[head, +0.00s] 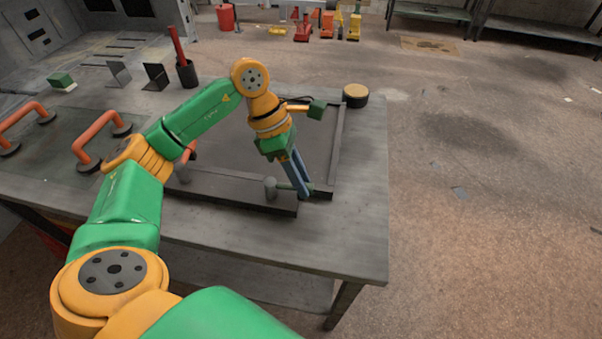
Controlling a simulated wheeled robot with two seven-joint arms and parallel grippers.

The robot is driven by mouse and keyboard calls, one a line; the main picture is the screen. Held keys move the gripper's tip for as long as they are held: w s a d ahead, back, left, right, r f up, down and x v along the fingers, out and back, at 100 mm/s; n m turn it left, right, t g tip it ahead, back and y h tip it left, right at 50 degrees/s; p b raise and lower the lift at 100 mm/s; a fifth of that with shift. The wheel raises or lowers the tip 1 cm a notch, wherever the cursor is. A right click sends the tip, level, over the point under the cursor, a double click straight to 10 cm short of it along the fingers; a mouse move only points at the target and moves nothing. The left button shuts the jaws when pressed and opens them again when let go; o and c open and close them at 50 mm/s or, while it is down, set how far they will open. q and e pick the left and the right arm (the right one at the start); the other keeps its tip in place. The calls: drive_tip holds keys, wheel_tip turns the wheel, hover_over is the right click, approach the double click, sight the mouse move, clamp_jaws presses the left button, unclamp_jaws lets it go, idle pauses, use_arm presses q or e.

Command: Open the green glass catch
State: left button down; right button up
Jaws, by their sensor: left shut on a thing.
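The green glass catch (285,186) is a short greenish bar at the near right part of the dark frame (245,200). It runs from a grey round post (270,189) towards the right. My left gripper (302,190) reaches down over the frame from above. Its blue-grey fingers are shut on the right end of the catch, near the frame's near right corner. The fingers hide that end of the catch. My right gripper is not in view.
Two orange handles (98,134) stand on a panel at the left. A dark cup (187,73) with a red stick stands at the back. A round yellow-topped tin (356,95) sits behind the frame's far right corner. The bench top right of the frame is clear.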

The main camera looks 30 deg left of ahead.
use_arm(q)
drive_tip(key=shift+s+d+m, duration=0.1)
drive_tip(key=shift+s+m, duration=0.1)
drive_tip(key=shift+m, duration=0.2)
idle(0.3)
drive_tip(key=c, duration=0.6)
unclamp_jaws()
drive_tip(key=shift+c, duration=0.2)
drive_tip(key=shift+s+d, duration=0.1)
drive_tip(key=v, duration=0.7)
